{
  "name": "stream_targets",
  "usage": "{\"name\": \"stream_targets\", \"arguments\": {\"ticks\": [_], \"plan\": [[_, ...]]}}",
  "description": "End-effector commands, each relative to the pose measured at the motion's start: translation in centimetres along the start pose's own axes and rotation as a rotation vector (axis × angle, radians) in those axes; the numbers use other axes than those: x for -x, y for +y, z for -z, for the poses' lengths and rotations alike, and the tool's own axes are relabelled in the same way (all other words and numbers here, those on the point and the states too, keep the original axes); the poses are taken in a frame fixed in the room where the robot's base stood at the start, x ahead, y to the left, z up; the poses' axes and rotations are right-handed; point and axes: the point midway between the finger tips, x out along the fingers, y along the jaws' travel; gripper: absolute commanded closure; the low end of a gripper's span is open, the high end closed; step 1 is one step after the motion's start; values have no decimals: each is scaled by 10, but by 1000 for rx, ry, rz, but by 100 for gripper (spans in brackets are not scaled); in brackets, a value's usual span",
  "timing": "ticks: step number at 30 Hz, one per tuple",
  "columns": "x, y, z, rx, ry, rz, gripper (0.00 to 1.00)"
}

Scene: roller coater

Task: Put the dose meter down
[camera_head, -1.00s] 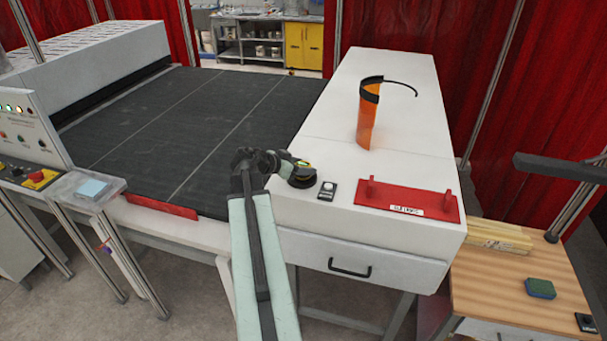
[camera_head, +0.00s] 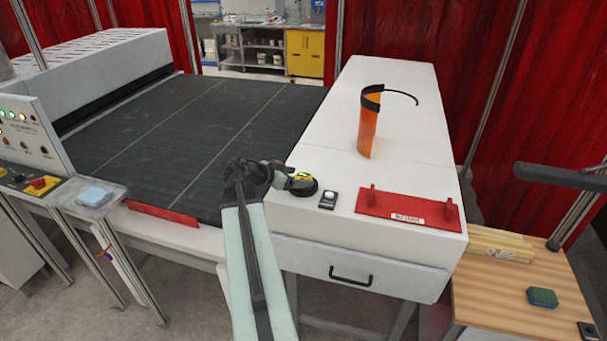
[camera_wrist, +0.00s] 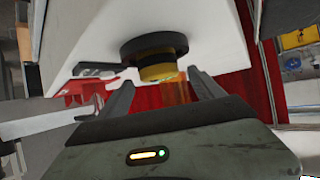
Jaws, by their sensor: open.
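The dose meter, a round black puck with a yellow top (camera_head: 302,184), rests flat on the white cabinet top near its left front edge. In the wrist view the dose meter (camera_wrist: 155,52) shows just beyond my fingertips, its black disc on the white surface. My gripper (camera_head: 284,174) is open and empty, just left of the dose meter. In the wrist view the two fingers of my gripper (camera_wrist: 163,88) stand apart with a gap between them. The picture does not settle whether a fingertip still touches the meter.
A small black-and-white device (camera_head: 328,196) lies right of the meter. Beyond it are a red handled plate (camera_head: 408,208) and an orange curved shield (camera_head: 368,130). The dark conveyor belt (camera_head: 180,135) lies to the left. The white top (camera_head: 330,150) is clear behind the meter.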

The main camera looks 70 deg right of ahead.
Motion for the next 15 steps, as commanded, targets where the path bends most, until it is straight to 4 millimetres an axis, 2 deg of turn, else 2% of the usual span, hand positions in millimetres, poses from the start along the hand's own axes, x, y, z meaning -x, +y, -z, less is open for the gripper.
{"name": "stream_targets", "arguments": {"ticks": [1, 6, 10, 15], "plan": [[18, 1, 6, 3, 0, 4, 23], [59, 1, 6, 2, 0, 3, 23], [80, 0, 4, 1, -1, 2, 23], [90, 1, 1, 0, 0, -1, 23]]}}
